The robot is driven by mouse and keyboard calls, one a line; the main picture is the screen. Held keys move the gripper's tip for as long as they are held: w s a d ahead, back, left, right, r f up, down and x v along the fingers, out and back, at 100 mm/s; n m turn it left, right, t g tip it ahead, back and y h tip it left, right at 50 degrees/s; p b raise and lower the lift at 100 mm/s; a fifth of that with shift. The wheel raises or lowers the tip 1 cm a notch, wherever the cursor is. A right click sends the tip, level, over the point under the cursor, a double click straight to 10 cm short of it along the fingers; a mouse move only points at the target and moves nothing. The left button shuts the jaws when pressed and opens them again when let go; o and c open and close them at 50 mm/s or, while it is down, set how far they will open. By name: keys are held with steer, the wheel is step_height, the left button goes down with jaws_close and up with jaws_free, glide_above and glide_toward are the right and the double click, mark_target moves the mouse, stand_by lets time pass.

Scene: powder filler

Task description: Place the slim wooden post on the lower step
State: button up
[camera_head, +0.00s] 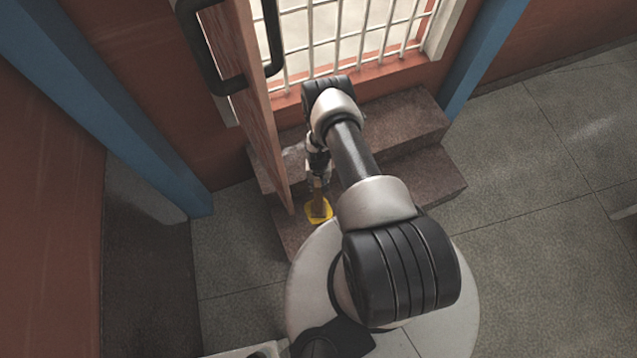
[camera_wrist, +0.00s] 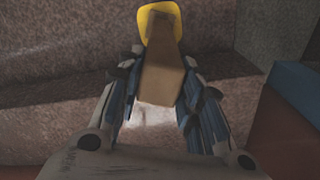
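The slim wooden post (camera_wrist: 163,72) is between the fingers of my gripper (camera_wrist: 160,85) in the wrist view, with the fingers close against both its sides. In the head view the post (camera_head: 318,193) points down below my gripper (camera_head: 318,180). A yellow rounded piece (camera_head: 318,210) is at its far end and also shows in the wrist view (camera_wrist: 158,18); I cannot tell whether it is joined to the post. The lower step (camera_head: 430,174) is speckled brown stone, and the post is over its left part. I cannot tell whether the post's end touches it.
The upper step (camera_head: 408,122) rises behind, below a barred window (camera_head: 350,35). An open wooden door leaf (camera_head: 243,90) with a black handle (camera_head: 273,40) stands close left of my gripper. Blue posts (camera_head: 485,55) flank the opening. Tiled floor (camera_head: 545,170) is clear at right.

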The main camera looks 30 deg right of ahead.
steer(key=o, duration=0.4)
steer(key=shift+o, duration=0.2)
step_height(320, 180, up, 12)
steer(key=p, duration=0.4)
steer(key=shift+r, duration=0.2)
steer(key=shift+s, duration=0.1)
